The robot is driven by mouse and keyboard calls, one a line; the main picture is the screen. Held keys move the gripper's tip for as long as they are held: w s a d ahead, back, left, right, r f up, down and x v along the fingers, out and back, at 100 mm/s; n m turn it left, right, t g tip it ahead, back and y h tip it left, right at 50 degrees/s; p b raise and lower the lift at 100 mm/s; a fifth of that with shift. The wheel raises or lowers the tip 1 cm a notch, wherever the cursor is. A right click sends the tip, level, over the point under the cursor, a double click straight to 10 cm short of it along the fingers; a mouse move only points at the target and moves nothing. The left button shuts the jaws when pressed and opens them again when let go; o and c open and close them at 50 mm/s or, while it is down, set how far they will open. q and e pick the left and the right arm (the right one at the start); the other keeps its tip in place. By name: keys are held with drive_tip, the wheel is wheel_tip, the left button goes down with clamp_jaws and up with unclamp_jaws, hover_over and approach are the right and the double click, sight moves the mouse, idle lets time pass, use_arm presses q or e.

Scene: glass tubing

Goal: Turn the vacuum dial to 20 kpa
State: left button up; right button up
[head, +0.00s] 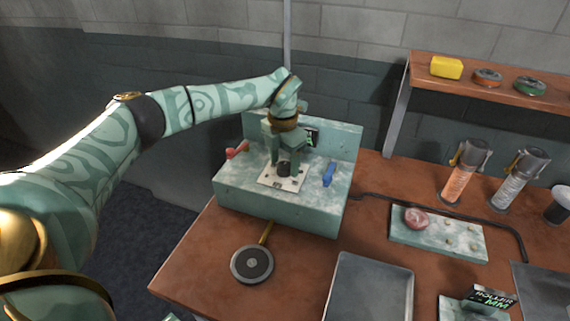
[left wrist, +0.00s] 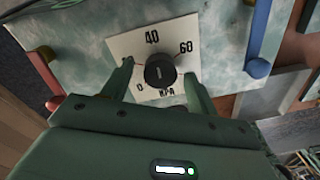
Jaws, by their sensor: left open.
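The vacuum dial is a black round knob (head: 284,169) on a white scale plate (head: 274,182) on top of a green-grey marbled console (head: 235,195). In the left wrist view the knob (left wrist: 160,70) has a light pointer mark, and its plate (left wrist: 125,45) reads 0, 40, 60 and KPA; the area between 0 and 40 is partly hidden by a finger. My left gripper (head: 284,160) is over the dial, pointing down. Its open fingers (left wrist: 160,85) stand on either side of the knob, with gaps visible. My right gripper is not in view.
A red lever (head: 236,150) and a blue lever (head: 329,174) flank the dial on the console. A small dark display (head: 312,137) stands behind it.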

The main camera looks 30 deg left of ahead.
use_arm(q)
drive_tip(key=shift+f, duration=0.35)
drive_tip(key=c, duration=1)
drive_tip(key=shift+r, duration=0.1)
